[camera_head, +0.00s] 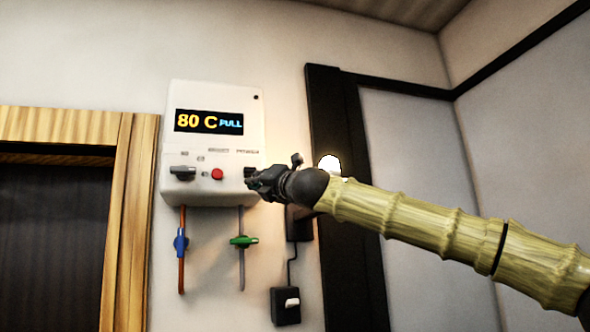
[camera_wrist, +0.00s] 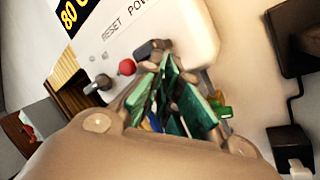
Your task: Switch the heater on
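The heater (camera_head: 212,105) is a white box on the wall, its display (camera_head: 208,121) lit with "80 C" and "FULL". Its lower front has a dark knob (camera_head: 183,173) at the left, a red button (camera_head: 217,174) and a dark power knob at the right, under the "POWER" label. The power knob (camera_wrist: 151,48) shows at my fingertips in the wrist view. My gripper (camera_head: 256,180) is at the heater's lower right corner. In the wrist view its green-padded fingers (camera_wrist: 165,62) converge close to the power knob. Whether they grip it is unclear.
Below the heater hang a pipe with a blue valve (camera_head: 181,242) and one with a green valve (camera_head: 243,241). A black box with a white switch (camera_head: 286,306) hangs on a cord at the right. A wooden frame (camera_head: 130,220) stands left; a dark frame (camera_head: 335,120) stands right.

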